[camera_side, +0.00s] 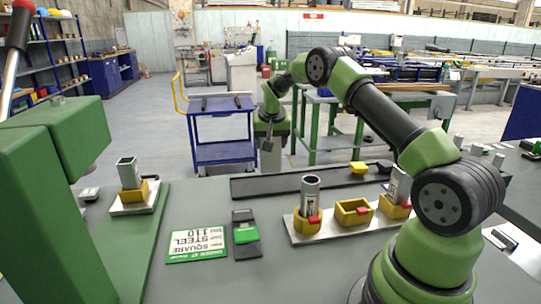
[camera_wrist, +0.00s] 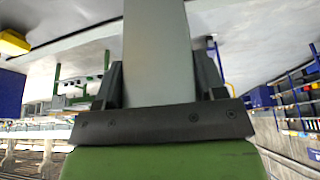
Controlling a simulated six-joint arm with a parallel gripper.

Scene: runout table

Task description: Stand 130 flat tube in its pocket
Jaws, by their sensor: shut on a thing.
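My gripper (camera_wrist: 165,95) is shut on a grey flat-sided tube (camera_wrist: 158,45), which stands out between the two dark fingers in the wrist view. A pale plate (camera_side: 296,232) on the bench carries three yellow pockets with red tabs. The middle pocket (camera_side: 353,213) is empty. The left one holds a round tube (camera_side: 310,190). The right one holds a tube (camera_side: 396,186) partly hidden by my arm.
A square tube (camera_side: 128,173) stands in a yellow holder at left, beside a green machine (camera_side: 45,200). A label card (camera_side: 197,243) and a green-black item (camera_side: 245,234) lie on the bench. A dark rail (camera_side: 290,186) with a yellow block (camera_side: 358,168) runs behind the pockets.

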